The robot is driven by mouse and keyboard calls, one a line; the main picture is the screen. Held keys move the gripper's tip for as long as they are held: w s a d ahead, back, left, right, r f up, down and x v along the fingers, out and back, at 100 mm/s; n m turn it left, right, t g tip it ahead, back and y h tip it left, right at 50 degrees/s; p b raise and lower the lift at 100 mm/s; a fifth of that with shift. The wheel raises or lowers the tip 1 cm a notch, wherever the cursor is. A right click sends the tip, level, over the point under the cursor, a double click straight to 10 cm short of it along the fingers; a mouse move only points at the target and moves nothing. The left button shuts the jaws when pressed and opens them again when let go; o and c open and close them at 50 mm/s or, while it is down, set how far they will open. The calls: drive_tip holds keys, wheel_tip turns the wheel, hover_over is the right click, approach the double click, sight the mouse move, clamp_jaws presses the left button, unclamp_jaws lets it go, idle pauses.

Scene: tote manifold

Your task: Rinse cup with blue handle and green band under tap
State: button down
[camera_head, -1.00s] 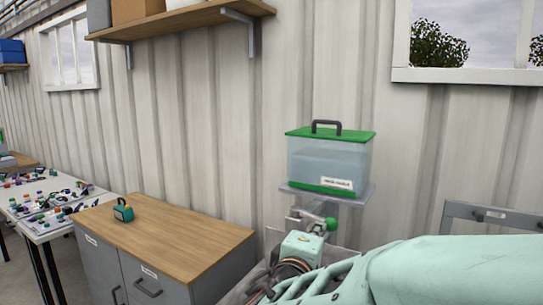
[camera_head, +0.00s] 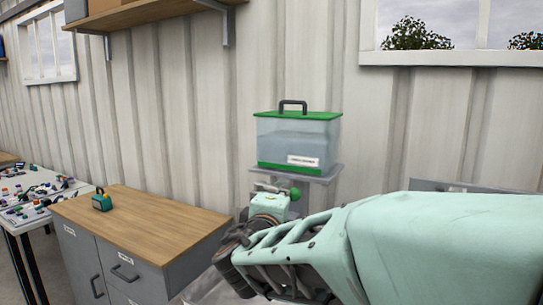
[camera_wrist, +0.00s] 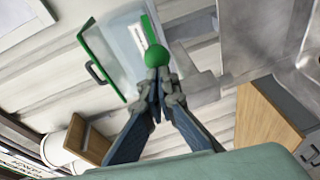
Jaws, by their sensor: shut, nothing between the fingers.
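A clear water tote (camera_head: 290,140) with a green lid, dark handle and green base stands on a small grey wall shelf. A green ball knob (camera_head: 295,193) of the tap shows just below it. In the wrist view the green knob (camera_wrist: 157,56) lies just beyond the fingertips of my gripper (camera_wrist: 158,90), which are together and empty. I cannot tell whether they touch it. My arm hides the fingers and most of the area under the tap in the head view. I see no cup with a blue handle and green band in either view.
A grey cabinet with a wooden top (camera_head: 140,226) stands left of the tap, with a small teal box (camera_head: 102,201) on it. A table with several small parts (camera_head: 35,200) is farther left. Grey metal surfaces (camera_wrist: 260,45) show right in the wrist view.

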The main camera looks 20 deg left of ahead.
drive_tip(key=shift+w+d+b, duration=0.55)
drive_tip(key=shift+w+b, duration=0.15)
drive_tip(key=shift+b, duration=1.1)
drive_tip(key=shift+s+p, duration=0.1)
drive_tip(key=shift+p, duration=0.3)
